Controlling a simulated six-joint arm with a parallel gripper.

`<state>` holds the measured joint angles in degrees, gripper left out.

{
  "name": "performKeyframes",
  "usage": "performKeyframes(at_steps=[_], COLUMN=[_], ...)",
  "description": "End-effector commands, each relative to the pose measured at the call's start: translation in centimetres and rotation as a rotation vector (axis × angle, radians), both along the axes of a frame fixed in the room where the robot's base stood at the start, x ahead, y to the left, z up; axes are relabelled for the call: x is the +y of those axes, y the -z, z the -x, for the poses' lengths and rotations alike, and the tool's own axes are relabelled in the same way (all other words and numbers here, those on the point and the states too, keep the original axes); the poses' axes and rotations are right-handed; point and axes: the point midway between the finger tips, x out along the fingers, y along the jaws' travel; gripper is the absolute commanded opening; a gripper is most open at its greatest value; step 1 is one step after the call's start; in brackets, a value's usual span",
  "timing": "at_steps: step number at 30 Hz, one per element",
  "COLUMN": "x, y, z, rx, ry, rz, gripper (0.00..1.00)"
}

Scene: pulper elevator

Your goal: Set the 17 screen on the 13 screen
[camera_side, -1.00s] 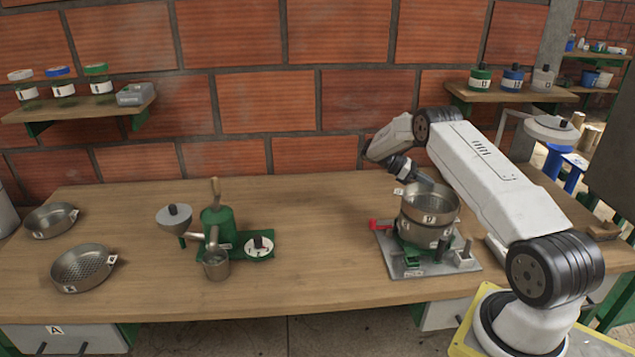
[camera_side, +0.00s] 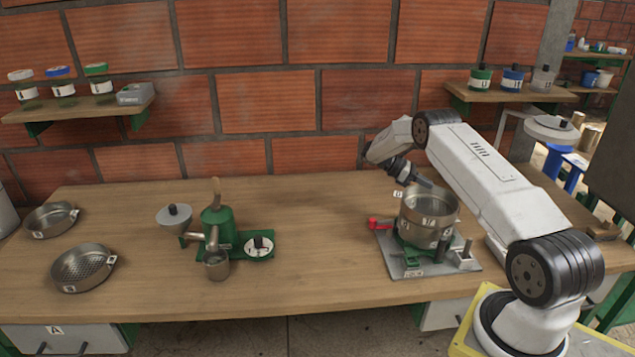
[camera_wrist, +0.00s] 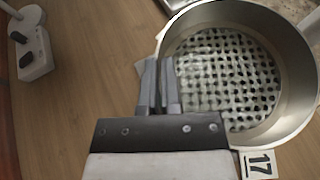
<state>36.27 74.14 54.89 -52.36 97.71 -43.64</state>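The 17 screen (camera_side: 428,206) is a round metal pan with a perforated floor, at the right of the bench in the side view. Its 17 label and its holes show in the wrist view (camera_wrist: 228,85). My gripper (camera_side: 430,185) is at its rim; in the wrist view the two fingers (camera_wrist: 158,75) are close together on the rim. The 17 screen sits over or in a lower pan, apparently the 13 screen (camera_side: 425,240), on the green-and-grey stand. The lower pan is mostly hidden, and I cannot tell whether the screens are fully seated.
The stand's grey base plate (camera_side: 400,267) carries a red clamp (camera_side: 380,223). A green pulper (camera_side: 217,228) stands mid-bench. Two more perforated pans, one nearer (camera_side: 83,268) and one farther (camera_side: 50,219), lie at the left. The bench between pulper and stand is clear.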

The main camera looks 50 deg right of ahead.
Motion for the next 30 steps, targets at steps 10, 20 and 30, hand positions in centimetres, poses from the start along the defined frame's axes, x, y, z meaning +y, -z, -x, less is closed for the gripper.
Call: performKeyframes(at_steps=[10, 20, 30], x=[0.0, 0.2, 1.3], y=[0.0, -0.2, -1.4], z=[0.0, -0.6, -3.3], rx=[0.000, -0.002, -0.002], ry=[0.000, -0.001, -0.001], rz=[0.000, 0.001, 0.001], gripper=[0.45, 0.45, 0.45])
